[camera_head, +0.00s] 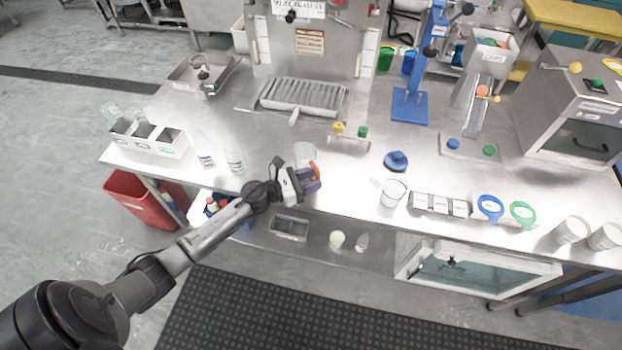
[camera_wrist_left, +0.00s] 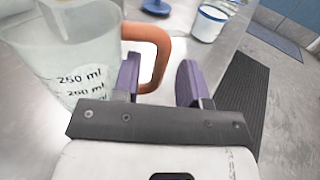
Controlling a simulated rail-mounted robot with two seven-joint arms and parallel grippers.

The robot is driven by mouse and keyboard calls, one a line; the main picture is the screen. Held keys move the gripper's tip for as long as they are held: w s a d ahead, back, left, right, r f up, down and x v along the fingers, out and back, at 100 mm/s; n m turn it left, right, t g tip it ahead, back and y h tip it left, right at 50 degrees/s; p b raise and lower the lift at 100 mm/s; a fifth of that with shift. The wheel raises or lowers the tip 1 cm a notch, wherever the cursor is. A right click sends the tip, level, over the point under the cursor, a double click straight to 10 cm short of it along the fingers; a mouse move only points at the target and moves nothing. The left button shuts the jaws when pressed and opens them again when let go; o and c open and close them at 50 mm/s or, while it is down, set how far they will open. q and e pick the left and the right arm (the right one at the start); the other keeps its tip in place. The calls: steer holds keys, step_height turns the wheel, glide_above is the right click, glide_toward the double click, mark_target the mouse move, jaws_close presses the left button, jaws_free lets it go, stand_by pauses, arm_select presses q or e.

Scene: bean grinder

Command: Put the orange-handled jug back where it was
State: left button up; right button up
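The jug is clear with measuring marks and an orange handle. In the head view the jug (camera_head: 304,153) stands on the steel table near its front edge. In the left wrist view the jug (camera_wrist_left: 72,50) fills the left side, with its handle (camera_wrist_left: 158,45) towards the middle. My left gripper (camera_head: 311,181) is at the handle. In the left wrist view its purple fingers (camera_wrist_left: 158,82) are apart, with part of the handle between them. The left finger overlaps the handle's loop; I cannot tell whether either finger touches it. My right gripper is not in view.
Two white bottles (camera_head: 235,160) stand left of the gripper. A white cup (camera_head: 392,192) and a blue knobbed tool (camera_head: 396,161) stand to the right. A labelled bin (camera_head: 148,138) is at the left edge. A drip tray (camera_head: 303,97) lies behind the jug.

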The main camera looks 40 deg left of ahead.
arm_select(q)
steer(key=shift+r, duration=0.25)
steer(key=shift+s+a+f, duration=0.15)
steer(key=shift+s+f, duration=0.05)
steer(key=shift+s, duration=0.15)
steer(key=v, duration=1.1)
steer(key=s+d+f+m+g+y, duration=0.2)
steer(key=s+d+m+g, duration=0.4)
steer(key=m, duration=1)
steer(key=s+d+f+m+g+y, duration=0.3)
steer(key=s+d+m+g+y, duration=0.2)
steer(key=s+d+m, duration=0.7)
steer(key=s+m+g, duration=0.1)
steer(key=s+m, duration=0.2)
steer(key=m, duration=0.1)
steer(key=shift+d+m+g+y, duration=0.3)
steer(key=shift+m, duration=0.1)
